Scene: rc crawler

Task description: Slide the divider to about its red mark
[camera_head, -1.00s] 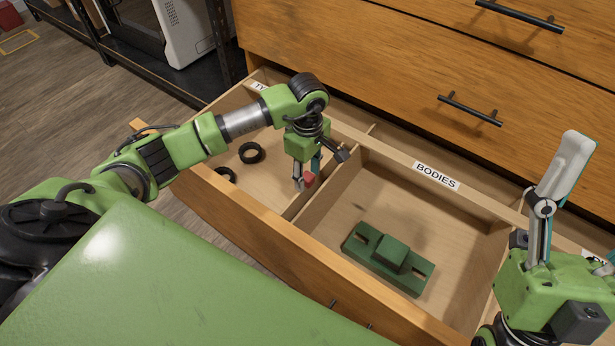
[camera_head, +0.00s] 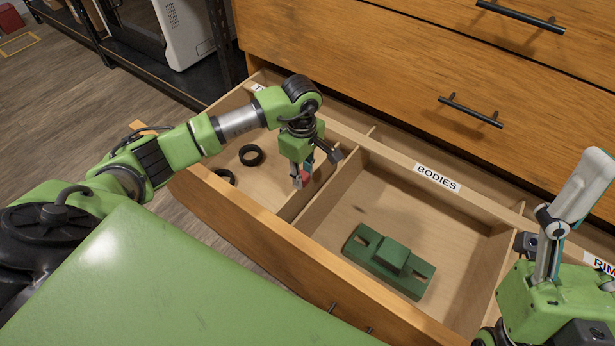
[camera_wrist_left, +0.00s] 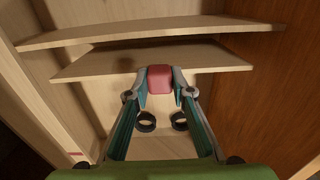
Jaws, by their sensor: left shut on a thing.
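The divider (camera_head: 326,187) is a thin pale wooden board across the open drawer, between the compartment with black tires and the one with the green body. Its red tab (camera_head: 305,177) is between the fingertips of my left gripper (camera_head: 302,179). In the left wrist view the red tab (camera_wrist_left: 159,79) is pinched by both fingers, above the board. A small reddish mark (camera_wrist_left: 76,153) shows low on the left there; I cannot tell for sure that it is the target mark. My right gripper (camera_head: 583,185) points up at the right, away from the divider; its finger opening is unclear.
Two black tires (camera_head: 251,155) lie left of the divider. A green body (camera_head: 390,260) lies on the drawer floor to its right, with clear floor between. The drawer's back ledge carries a BODIES label (camera_head: 438,178). My left forearm crosses the drawer's left part.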

